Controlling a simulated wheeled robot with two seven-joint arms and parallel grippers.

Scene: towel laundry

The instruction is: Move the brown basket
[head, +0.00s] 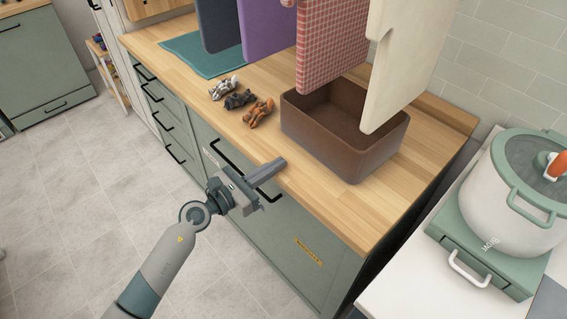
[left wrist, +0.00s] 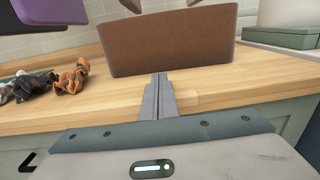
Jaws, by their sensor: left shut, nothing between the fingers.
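The brown basket (head: 335,145) is an open rectangular box on the wooden counter, near its right end. Its flat brown side faces me in the left wrist view (left wrist: 175,48). My left gripper (head: 281,163) is shut and empty at the counter's front edge, in front of the basket and apart from it. Its closed fingers (left wrist: 158,82) point toward the basket's near side in the left wrist view. A red checked towel (head: 330,45) and a cream towel (head: 405,55) hang above the basket and hide part of its far side. My right gripper is not in view.
Several small crumpled items (head: 240,100) lie left of the basket on the counter (head: 350,215). A teal cloth (head: 205,55) lies farther back, under hanging dark and purple towels (head: 265,30). A large pot (head: 515,190) stands at the right. Drawer handles line the counter's front.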

